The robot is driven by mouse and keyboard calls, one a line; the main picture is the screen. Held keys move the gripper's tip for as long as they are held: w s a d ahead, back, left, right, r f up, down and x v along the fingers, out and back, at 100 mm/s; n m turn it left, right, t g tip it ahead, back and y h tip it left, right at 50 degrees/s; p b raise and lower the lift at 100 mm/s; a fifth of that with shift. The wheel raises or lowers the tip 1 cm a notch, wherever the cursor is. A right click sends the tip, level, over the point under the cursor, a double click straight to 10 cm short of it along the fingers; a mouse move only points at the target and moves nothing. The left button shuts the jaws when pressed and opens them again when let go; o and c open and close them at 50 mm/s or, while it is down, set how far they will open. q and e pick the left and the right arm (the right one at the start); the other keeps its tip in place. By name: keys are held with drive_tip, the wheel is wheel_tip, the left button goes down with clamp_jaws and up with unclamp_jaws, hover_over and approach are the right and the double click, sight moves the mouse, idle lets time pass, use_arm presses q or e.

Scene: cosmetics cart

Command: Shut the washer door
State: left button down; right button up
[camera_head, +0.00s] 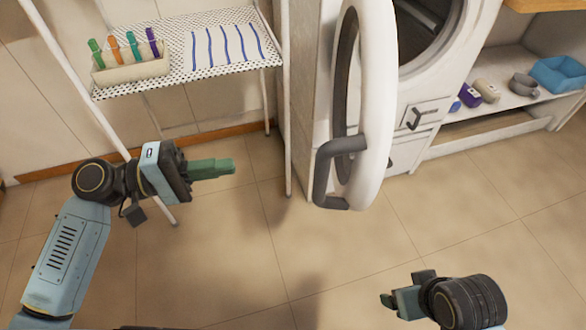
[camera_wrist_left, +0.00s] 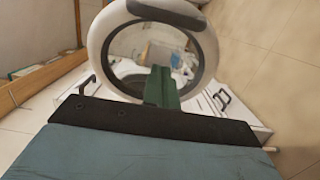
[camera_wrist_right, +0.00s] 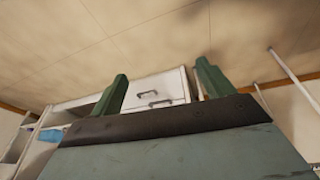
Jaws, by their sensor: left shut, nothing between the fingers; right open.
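The washer (camera_head: 412,105) stands at the back, right of centre. Its round white door (camera_head: 379,110) is swung wide open toward me, seen nearly edge-on, with a dark grey handle (camera_head: 330,178) at its lower left. The dark drum opening shows behind the door. In the left wrist view the door's ring (camera_wrist_left: 207,48) is ahead of the fingers. My left gripper (camera_head: 222,168) is shut and empty, left of the door handle and apart from it. My right gripper (camera_head: 393,300) is open and empty, low in front of the washer; its two fingers show apart in the right wrist view (camera_wrist_right: 165,95).
At left, a white rack with a dotted shelf (camera_head: 180,72) holds a box (camera_head: 130,70) of colored clips and a striped cloth (camera_head: 228,46). At right, a low shelf (camera_head: 505,97) holds small items and a blue basket (camera_head: 558,74). The tiled floor in front is clear.

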use_arm(q)
drive_tip(key=d+b, duration=0.1)
drive_tip(key=d, duration=1.1)
drive_tip(key=shift+s+d+b, duration=0.25)
drive_tip(key=shift+b, duration=0.15)
use_arm(e)
drive_tip(key=shift+w+a+r+t+y, duration=0.15)
drive_tip(key=shift+w+a+r+t, duration=0.2)
drive_tip(key=shift+w+r+t, duration=0.2)
drive_tip(key=shift+w+a+r+t+y, duration=0.1)
drive_tip(key=shift+w+a+r+t, duration=0.3)
drive_tip(key=shift+w+r, duration=0.3)
drive_tip(key=shift+w+a+r+t+y, duration=0.15)
drive_tip(key=shift+w+a+r+t, duration=0.15)
drive_tip(key=shift+w+r+t, duration=0.3)
drive_tip(key=shift+s, duration=0.1)
use_arm(q)
drive_tip(key=shift+d, duration=0.15)
use_arm(e)
drive_tip(key=shift+s, duration=0.1)
